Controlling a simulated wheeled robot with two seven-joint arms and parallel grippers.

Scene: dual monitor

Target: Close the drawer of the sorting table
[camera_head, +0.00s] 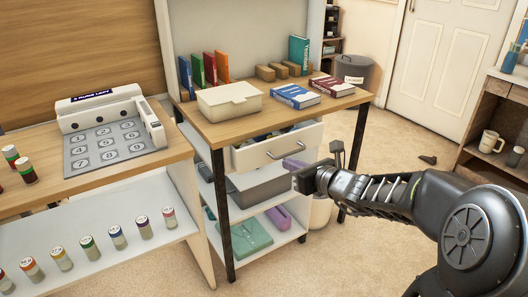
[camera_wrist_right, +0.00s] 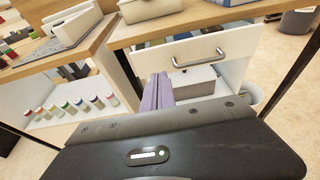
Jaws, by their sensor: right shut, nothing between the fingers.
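The sorting table (camera_head: 222,118) has a wooden top over a white drawer (camera_head: 252,157). The drawer is pulled partly out, with items visible inside behind its front. Its metal bar handle (camera_head: 290,146) is clear. The drawer front (camera_wrist_right: 180,50) and handle (camera_wrist_right: 200,60) also show in the right wrist view. My right gripper (camera_head: 288,162) is shut and empty, just in front of the drawer's lower right part. Its purplish fingers (camera_wrist_right: 158,80) point toward the drawer front, left of and below the handle in the wrist view. Contact cannot be told. My left gripper is not in view.
A cream box (camera_head: 229,101) and several books stand on the tabletop. Shelves below hold a grey bin (camera_head: 258,187) and a teal case (camera_head: 244,232). A keypad desk (camera_head: 108,146) is at left. A trash can (camera_head: 353,70) stands behind; open floor lies right.

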